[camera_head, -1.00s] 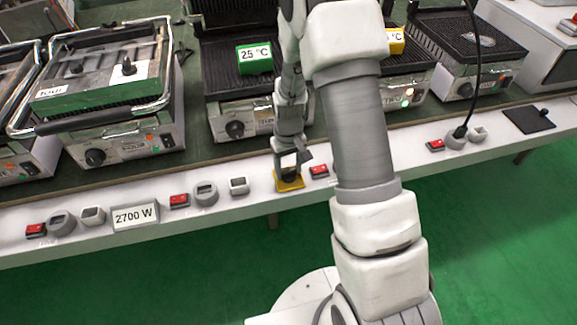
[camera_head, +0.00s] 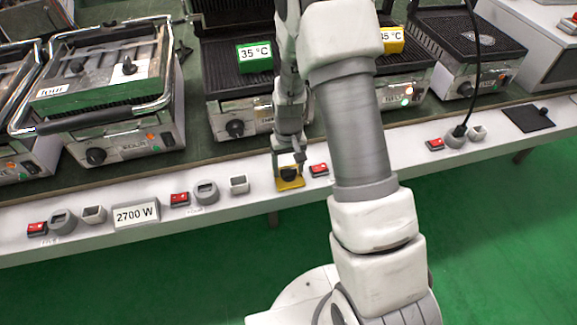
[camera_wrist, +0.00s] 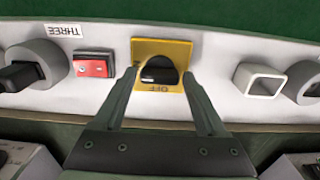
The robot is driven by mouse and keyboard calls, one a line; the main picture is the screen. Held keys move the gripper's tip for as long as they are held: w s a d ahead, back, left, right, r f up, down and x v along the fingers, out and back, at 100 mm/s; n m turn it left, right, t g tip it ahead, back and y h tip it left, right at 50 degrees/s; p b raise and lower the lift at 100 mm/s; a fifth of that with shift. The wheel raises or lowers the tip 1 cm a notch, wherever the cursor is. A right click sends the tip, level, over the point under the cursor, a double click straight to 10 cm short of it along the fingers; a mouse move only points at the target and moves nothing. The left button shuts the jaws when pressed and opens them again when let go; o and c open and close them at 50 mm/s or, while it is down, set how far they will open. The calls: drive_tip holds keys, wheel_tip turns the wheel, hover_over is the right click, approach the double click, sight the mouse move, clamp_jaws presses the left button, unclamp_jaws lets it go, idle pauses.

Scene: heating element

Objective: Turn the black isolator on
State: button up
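The black isolator is a black rotary knob (camera_wrist: 159,70) on a yellow square plate (camera_wrist: 178,52), on the white front ledge. In the head view it sits near the middle of the ledge (camera_head: 290,180), below my arm. The word OFF shows upside down on the plate in the wrist view, on the side towards my gripper. My gripper (camera_wrist: 159,76) is open, with one fingertip on each side of the knob. Whether the fingers touch the knob I cannot tell. In the head view my gripper (camera_head: 290,160) is just above the plate, its tips partly hidden.
A red switch (camera_wrist: 94,65) is close beside the plate, with a grey round socket (camera_wrist: 36,65) beyond it. A white square socket (camera_wrist: 260,80) is on the other side. Contact grills stand behind the ledge, with a green display reading 35 °C (camera_head: 254,56).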

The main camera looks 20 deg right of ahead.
sight(289, 169)
drive_tip(key=shift+o, duration=0.8)
wheel_tip(289, 169, up, 18)
drive_tip(key=p, duration=0.5)
drive_tip(key=shift+f, duration=0.25)
